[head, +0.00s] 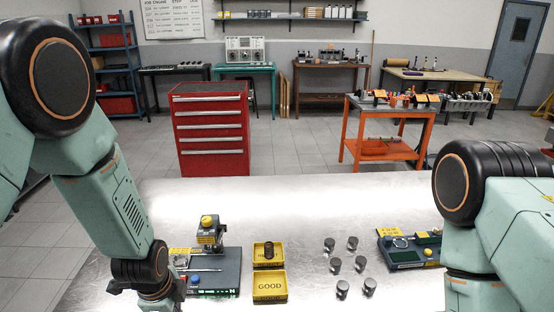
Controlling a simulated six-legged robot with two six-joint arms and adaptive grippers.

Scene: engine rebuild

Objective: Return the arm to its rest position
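My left arm (100,190) comes in from the left and reaches down to the metal table's near left part. Its wrist is at the bottom edge, just left of and in front of a grey test device; the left gripper's fingers are cut off or hidden there. My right arm (505,225) is folded at the right side, with its elbow over the table's right edge. The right gripper is outside the picture.
On the metal table (310,210) are a grey device with a yellow knob (209,222), two yellow bins, the nearer marked GOOD (268,287), several dark cylinders (335,264) and a green-grey instrument (405,250). One dark cylinder (268,249) stands in the farther bin. A red cabinet (211,130) stands beyond.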

